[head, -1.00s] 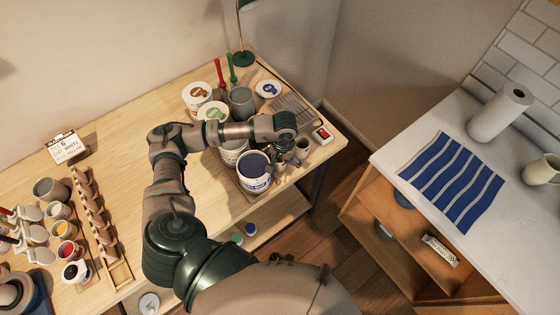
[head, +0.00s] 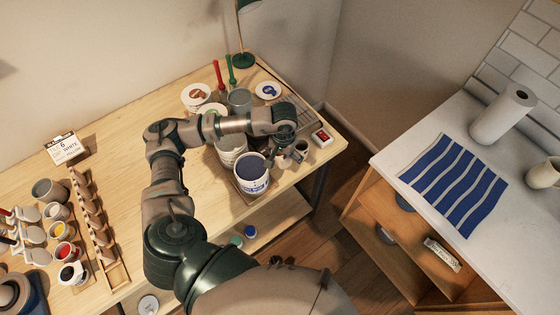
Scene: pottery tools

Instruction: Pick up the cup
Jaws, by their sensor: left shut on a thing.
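A small grey cup (head: 300,151) is at the front right of the wooden workbench (head: 130,170), just right of a white bucket. My left arm reaches over the bench from the lower left. My left gripper (head: 282,154) points down beside the cup and is shut on it. The wrist hides part of the grip, so the exact contact is unclear. My right gripper is not in view.
The white bucket (head: 250,184) with dark glaze stands close left of the gripper. More tubs and a grey pot (head: 239,100) stand behind the arm. A red-and-white box (head: 321,137) lies to the right, near the bench edge. The bench's middle left is clear.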

